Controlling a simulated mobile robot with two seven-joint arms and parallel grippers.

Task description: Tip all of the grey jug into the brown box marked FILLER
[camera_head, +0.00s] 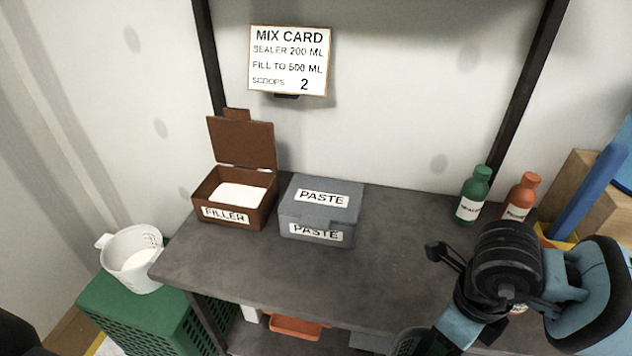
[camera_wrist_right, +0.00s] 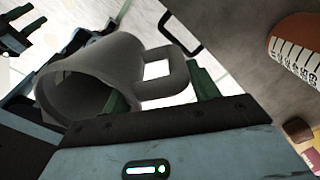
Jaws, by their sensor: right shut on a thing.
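The brown box (camera_head: 238,215) marked FILLER stands on the left part of the bench in the head view. Its lid is up and white stuff lies inside. The grey jug (camera_wrist_right: 105,65) is close up in the right wrist view, with its mouth facing left and down in the picture. My right gripper (camera_wrist_right: 158,90) is shut on the jug at its handle side. In the head view a small grey piece, perhaps the jug, shows at the bottom edge; my right arm hides the rest. I cannot see how full it is. My left gripper is not clearly in any view.
The closed grey PASTE box (camera_head: 320,210) stands just right of the brown box. A green bottle (camera_head: 473,195) and an orange bottle (camera_head: 519,200) stand at the back right. A white jug (camera_head: 132,262) sits on a green crate (camera_head: 140,315) at left. The bench middle is clear.

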